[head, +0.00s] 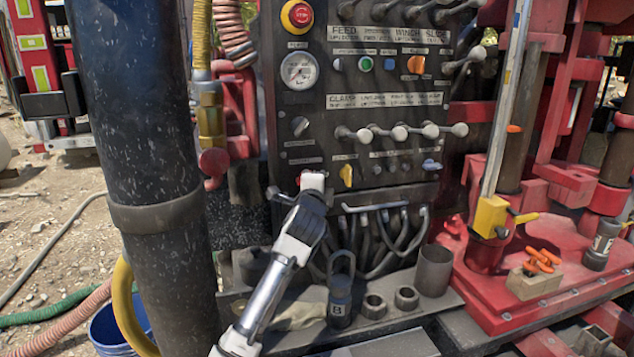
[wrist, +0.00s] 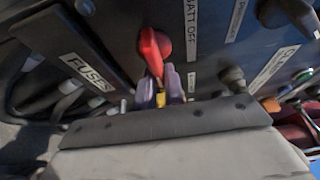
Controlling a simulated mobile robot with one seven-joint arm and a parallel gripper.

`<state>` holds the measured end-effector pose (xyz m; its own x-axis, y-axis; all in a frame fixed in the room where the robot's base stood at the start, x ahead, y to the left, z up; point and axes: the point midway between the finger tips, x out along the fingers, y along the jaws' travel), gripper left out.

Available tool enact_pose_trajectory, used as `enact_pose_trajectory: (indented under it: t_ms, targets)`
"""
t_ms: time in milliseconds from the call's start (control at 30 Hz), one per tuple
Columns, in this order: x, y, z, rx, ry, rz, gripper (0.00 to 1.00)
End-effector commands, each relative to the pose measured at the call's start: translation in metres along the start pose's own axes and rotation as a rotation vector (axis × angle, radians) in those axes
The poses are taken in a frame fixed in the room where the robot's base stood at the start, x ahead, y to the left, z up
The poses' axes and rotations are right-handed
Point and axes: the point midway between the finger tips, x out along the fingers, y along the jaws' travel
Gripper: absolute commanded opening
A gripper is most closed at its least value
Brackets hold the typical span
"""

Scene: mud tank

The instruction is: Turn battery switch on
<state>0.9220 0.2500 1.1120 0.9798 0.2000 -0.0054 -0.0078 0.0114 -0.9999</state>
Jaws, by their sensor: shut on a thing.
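The battery switch (wrist: 152,48) is a red handle on the dark control panel, beside a label (wrist: 191,28) that reads "BATT OFF" in the wrist view. My gripper (wrist: 160,84) is shut on the lower end of the red handle, with one finger on each side and a bit of yellow showing between them. In the head view my gripper (head: 312,184) is at the lower left of the panel, and only a little red shows there; the rest of the switch is hidden behind it.
The control panel (head: 318,112) carries a gauge (head: 299,70), a red stop button (head: 300,14), a yellow knob (head: 346,175) and a row of levers (head: 399,132). Hoses (head: 385,240) hang below. A thick dark pipe (head: 150,170) stands close on the left. A "FUSES" label (wrist: 82,71) is near the switch.

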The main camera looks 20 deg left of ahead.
Motion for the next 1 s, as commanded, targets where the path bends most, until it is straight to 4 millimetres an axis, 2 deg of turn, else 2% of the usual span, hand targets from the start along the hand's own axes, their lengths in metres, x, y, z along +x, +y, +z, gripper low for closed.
enact_pose_trajectory:
  t_ms: [300, 333, 500, 833, 1000]
  targets:
    - [0.000, 0.001, 0.000, 0.003, 0.000, 0.002, 0.00]
    - [0.000, 0.001, 0.000, 0.003, 0.000, 0.002, 0.14]
    - [0.000, 0.001, 0.000, 0.002, 0.000, 0.002, 0.33]
    - [-0.003, 0.001, 0.000, 0.001, 0.000, 0.000, 0.33]
    - [-0.023, 0.003, 0.000, -0.001, 0.001, -0.001, 0.33]
